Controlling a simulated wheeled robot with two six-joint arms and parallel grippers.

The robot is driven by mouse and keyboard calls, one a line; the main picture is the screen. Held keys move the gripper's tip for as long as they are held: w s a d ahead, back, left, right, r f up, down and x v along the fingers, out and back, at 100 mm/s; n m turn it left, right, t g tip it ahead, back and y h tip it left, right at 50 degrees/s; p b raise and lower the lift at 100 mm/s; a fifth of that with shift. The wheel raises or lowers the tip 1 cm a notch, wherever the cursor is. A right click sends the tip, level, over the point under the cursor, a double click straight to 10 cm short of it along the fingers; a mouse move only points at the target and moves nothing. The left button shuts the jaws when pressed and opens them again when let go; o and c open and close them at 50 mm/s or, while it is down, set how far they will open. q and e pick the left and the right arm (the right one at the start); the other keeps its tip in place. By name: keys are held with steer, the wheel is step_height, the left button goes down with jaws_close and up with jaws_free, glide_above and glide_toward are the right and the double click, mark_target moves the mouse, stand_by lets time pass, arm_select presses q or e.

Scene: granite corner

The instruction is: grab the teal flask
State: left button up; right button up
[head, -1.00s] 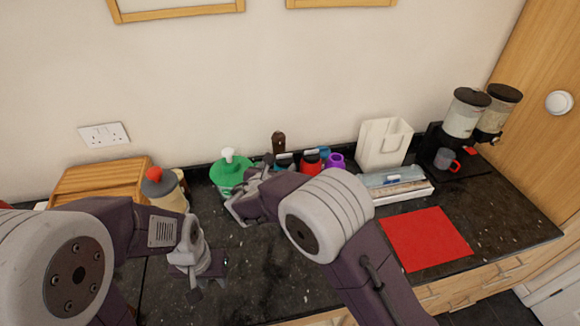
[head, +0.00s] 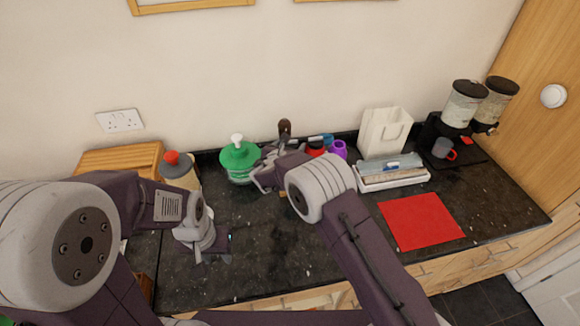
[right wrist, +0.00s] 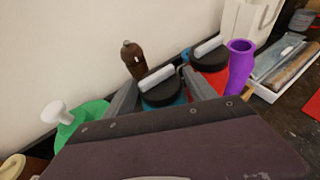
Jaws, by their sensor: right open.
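The teal flask (right wrist: 180,101) has a black lid with a pale grey bar handle. In the right wrist view it stands between the two fingers of my right gripper (right wrist: 160,93), its lower part hidden behind the gripper body. I cannot tell whether the fingers touch it. In the head view my right gripper (head: 264,176) is at the back of the counter and hides most or all of the flask. My right gripper is open. My left gripper (head: 210,254) hangs over the front left of the counter, apart from the flasks; its jaws are unclear.
Close right of the teal flask are a red flask (right wrist: 217,79) and a purple vase (right wrist: 240,68). A brown bottle (right wrist: 133,58) stands behind, a green dispenser (head: 240,158) to the left. A white tray (head: 400,181) and red mat (head: 420,221) lie right. The front middle counter is clear.

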steer(key=shift+w, duration=0.1)
steer(key=c, duration=0.9)
jaws_close()
steer(key=shift+r, duration=0.1)
